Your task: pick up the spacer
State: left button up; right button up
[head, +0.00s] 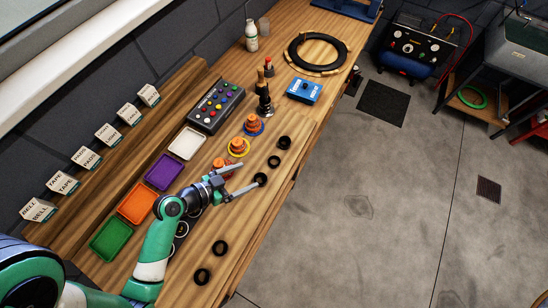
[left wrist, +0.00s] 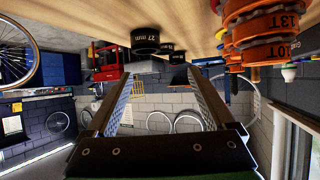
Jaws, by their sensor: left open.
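Several black ring-shaped spacers lie on the wooden bench. One spacer (head: 260,180) is right by my left gripper (head: 250,174), close to its nearer fingertip; I cannot tell whether they touch. Two more, the middle ring (head: 274,161) and the far ring (head: 284,142), lie beyond it. Another pair lies nearer, a ring (head: 219,247) and a ring (head: 201,276). In the left wrist view, a black spacer marked "27 mm" (left wrist: 145,40) appears above the open, empty fingers (left wrist: 156,74), with smaller-looking black rings behind it. My right gripper is not in view.
Orange stacked cogs (head: 238,147) stand left of the rings; they show large in the left wrist view (left wrist: 262,35). Green (head: 110,240), orange and purple trays line the back side. A black bottle-like tool (head: 264,104) and a blue box (head: 304,90) stand farther along.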

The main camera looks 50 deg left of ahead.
aim_at(278, 160)
pick_arm(q)
jog(key=shift+w+a+r, duration=0.15)
jog(key=shift+w+a, duration=0.05)
jog(key=shift+w+f+b, duration=0.7)
jog(key=shift+f+b, duration=0.15)
jog(key=shift+b, duration=0.4)
jog(key=x, duration=0.4)
jog(key=shift+w+r, duration=0.2)
jog(key=shift+r, duration=0.1)
jog(key=shift+b+x, duration=0.5)
jog(key=shift+x, duration=2.25)
jog(key=shift+a+r, duration=0.1)
jog(key=shift+r, duration=0.05)
grip_shut()
